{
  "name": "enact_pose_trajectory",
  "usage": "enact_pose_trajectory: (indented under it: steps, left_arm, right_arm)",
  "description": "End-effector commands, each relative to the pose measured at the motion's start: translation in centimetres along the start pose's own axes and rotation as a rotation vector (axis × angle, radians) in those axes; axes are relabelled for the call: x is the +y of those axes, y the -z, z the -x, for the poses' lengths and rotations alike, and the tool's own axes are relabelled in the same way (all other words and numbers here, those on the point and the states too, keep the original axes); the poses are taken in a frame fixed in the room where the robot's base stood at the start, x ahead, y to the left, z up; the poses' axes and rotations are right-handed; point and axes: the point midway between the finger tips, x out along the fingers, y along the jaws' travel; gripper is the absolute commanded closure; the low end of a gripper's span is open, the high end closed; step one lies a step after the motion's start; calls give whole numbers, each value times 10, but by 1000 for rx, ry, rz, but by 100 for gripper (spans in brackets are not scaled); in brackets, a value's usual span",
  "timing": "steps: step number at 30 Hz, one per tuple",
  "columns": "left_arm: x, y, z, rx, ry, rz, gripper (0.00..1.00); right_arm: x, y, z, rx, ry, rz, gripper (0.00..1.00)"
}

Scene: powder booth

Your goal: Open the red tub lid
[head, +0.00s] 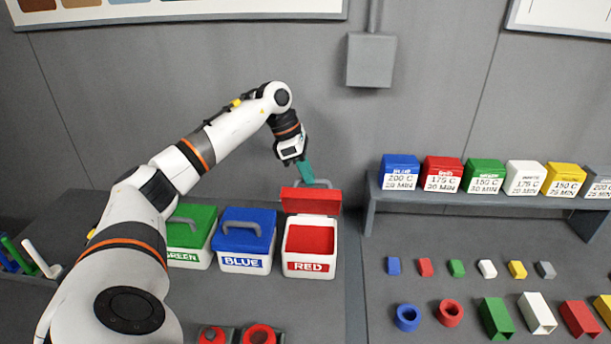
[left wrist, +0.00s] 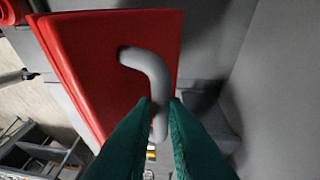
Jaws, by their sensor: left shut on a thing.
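The red tub (head: 310,262) is a white box labelled RED with red inside. Its red lid (head: 312,201) stands tilted up at the back edge, and the tub's mouth shows open. The lid also fills much of the left wrist view (left wrist: 95,75), with its grey curved handle (left wrist: 150,68). My left gripper (head: 309,178) has teal fingers and is above and behind the lid. In the left wrist view its fingers (left wrist: 161,106) are shut on the lower end of the handle. My right gripper is not in view.
The blue tub (head: 246,262) and the green tub (head: 190,259) stand closed to the left of the red tub. A shelf (head: 450,200) with several coloured label boxes is at the back right. Small coloured blocks and rings lie on the right table. Red round pieces (head: 259,335) lie in front.

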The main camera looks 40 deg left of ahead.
Motion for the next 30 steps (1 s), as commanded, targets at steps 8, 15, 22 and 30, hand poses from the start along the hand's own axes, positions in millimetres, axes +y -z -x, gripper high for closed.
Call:
enact_pose_trajectory:
  steps: [8,15,22,30]
  left_arm:
    - [-34,-2,-6,-10,-9,3,100]
    - [-59,-5,-14,-11,-11,1,100]
    - [-76,-8,-22,-11,-13,1,100]
    - [-88,-11,-27,-11,-7,0,100]
  right_arm:
    - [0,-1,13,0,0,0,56]
    - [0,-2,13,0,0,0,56]
    - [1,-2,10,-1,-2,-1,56]
    - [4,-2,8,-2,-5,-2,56]
